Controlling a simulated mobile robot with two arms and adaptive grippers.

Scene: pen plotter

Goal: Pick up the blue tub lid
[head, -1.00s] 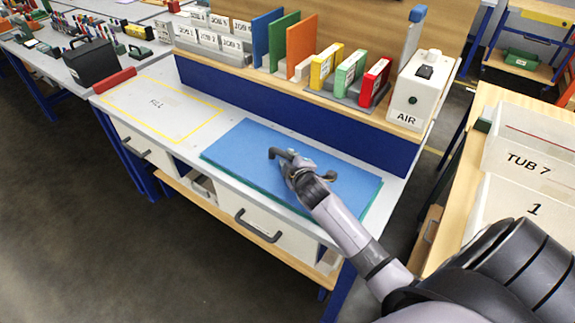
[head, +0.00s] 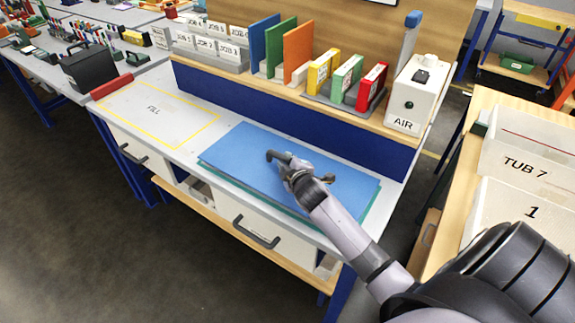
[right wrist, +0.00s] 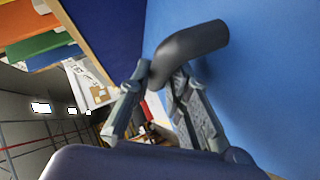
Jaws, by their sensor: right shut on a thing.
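The blue tub lid (head: 245,150) is a flat blue panel with a dark bent handle (head: 277,156) on top. It lies flat over a green layer (head: 206,168) on the workbench, whose edge shows along its front; I cannot tell if there is a gap between them. My right gripper (head: 291,170) is at the handle and shut on it. In the right wrist view the handle (right wrist: 190,50) sits at the two fingers (right wrist: 155,90), with the blue lid surface (right wrist: 265,75) beside it. My left gripper is not in view.
A shelf behind the lid holds coloured boards, binders (head: 346,80) and a white AIR box (head: 414,95). A yellow-outlined FILL area (head: 152,112) is empty on the bench's left. A tub marked TUB 7 (head: 520,150) stands on the right.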

